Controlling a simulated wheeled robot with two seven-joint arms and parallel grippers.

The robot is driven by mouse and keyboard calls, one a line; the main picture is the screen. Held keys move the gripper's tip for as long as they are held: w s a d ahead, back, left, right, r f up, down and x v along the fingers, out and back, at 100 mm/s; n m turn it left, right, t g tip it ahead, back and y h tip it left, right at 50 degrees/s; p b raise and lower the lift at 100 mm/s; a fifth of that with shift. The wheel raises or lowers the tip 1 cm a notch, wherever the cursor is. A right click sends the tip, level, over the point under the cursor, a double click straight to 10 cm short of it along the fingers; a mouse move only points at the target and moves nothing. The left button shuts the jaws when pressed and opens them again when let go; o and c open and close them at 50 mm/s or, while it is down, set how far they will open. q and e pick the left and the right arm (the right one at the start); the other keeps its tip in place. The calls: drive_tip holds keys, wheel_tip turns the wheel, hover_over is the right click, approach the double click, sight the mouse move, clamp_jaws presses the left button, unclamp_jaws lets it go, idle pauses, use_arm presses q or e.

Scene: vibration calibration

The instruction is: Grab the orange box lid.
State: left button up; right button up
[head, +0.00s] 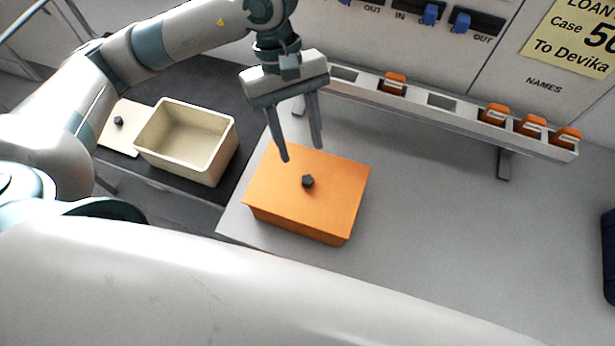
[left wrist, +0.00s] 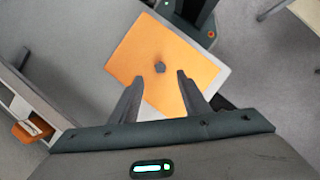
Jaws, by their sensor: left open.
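The orange box (head: 295,222) stands on the grey table, closed by its flat orange lid (head: 335,185). A small dark knob (head: 308,181) sits at the middle of the lid. My left gripper (head: 302,153) is open and empty, above the lid's far edge, with its fingers pointing down. In the left wrist view the lid (left wrist: 150,50) lies beyond the two spread fingers, and the knob (left wrist: 160,67) shows ahead of the gap between the fingertips (left wrist: 157,80). My right gripper is not in view.
An open cream box (head: 160,145) stands on a dark surface at left, its knobbed lid (head: 118,128) beside it. A raised rail (head: 450,118) with several orange pieces runs along the back. The grey table (head: 430,220) is clear right of the orange box.

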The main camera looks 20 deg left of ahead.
sight(307, 179)
use_arm(q)
drive_tip(key=shift+p+x, duration=0.4)
drive_tip(key=shift+x, duration=1.2)
drive_tip(key=shift+s+d+f+p, duration=0.1)
drive_tip(key=shift+s+f+p, duration=0.15)
drive_tip(key=shift+f+p, duration=0.5)
drive_tip(key=p+x, duration=0.2)
drive_tip(key=shift+f, duration=0.25)
drive_tip(key=shift+s+d+f, duration=0.1)
drive_tip(key=shift+d+f, duration=0.1)
drive_tip(key=shift+f, duration=0.35)
clamp_jaws()
